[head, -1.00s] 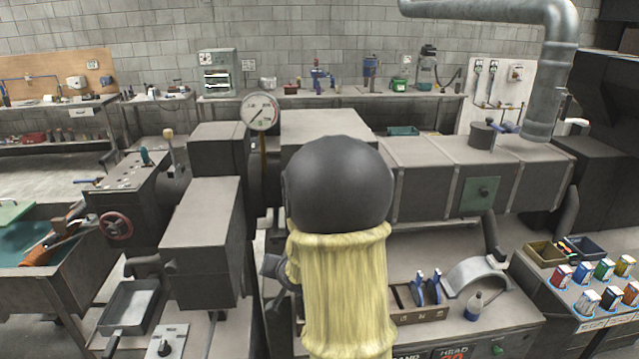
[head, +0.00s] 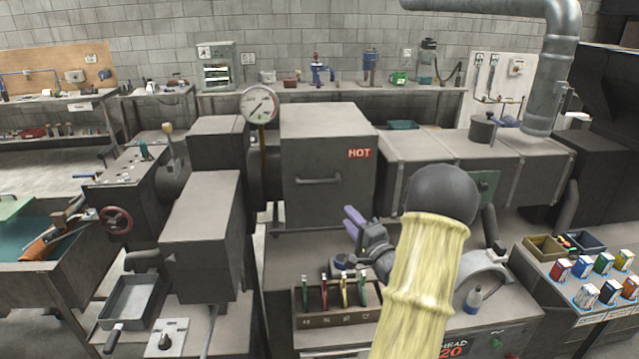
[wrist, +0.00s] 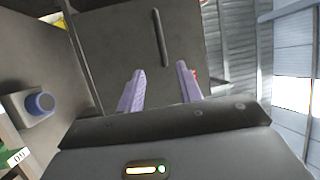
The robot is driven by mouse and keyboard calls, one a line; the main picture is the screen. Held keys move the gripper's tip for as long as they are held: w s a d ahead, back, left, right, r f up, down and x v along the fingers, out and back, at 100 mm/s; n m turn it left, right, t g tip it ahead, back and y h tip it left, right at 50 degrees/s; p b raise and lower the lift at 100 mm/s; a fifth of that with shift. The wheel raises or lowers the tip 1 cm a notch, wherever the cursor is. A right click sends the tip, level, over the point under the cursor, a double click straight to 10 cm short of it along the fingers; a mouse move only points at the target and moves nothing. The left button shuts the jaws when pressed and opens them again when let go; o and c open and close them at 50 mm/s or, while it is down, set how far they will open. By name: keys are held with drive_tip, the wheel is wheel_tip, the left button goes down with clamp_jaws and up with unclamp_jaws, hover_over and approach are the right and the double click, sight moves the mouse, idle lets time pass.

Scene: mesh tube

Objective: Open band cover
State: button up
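The band cover (head: 327,190) is a dark grey box with a red HOT label and a horizontal bar handle (head: 318,181) on its front face. It looks closed. In the wrist view, the handle (wrist: 160,38) shows as a dark bar beyond the fingers, roughly in line with the gap between them. My gripper (head: 350,217) has two purple fingers and is in front of and below the cover, right of the handle. In the wrist view, my gripper (wrist: 160,68) is open, with nothing between the fingers. No contact with the handle shows.
A dial gauge (head: 259,105) stands left of the cover. A grey barrel (head: 415,170) runs right from the cover.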

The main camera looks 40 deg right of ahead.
sight(319, 183)
drive_tip(key=shift+w, duration=0.1)
drive_tip(key=p+x, duration=0.5)
drive_tip(key=x, duration=1.2)
drive_tip(key=shift+w+a+p, duration=0.1)
drive_tip(key=shift+p, duration=0.25)
drive_tip(key=shift+c, duration=0.5)
clamp_jaws()
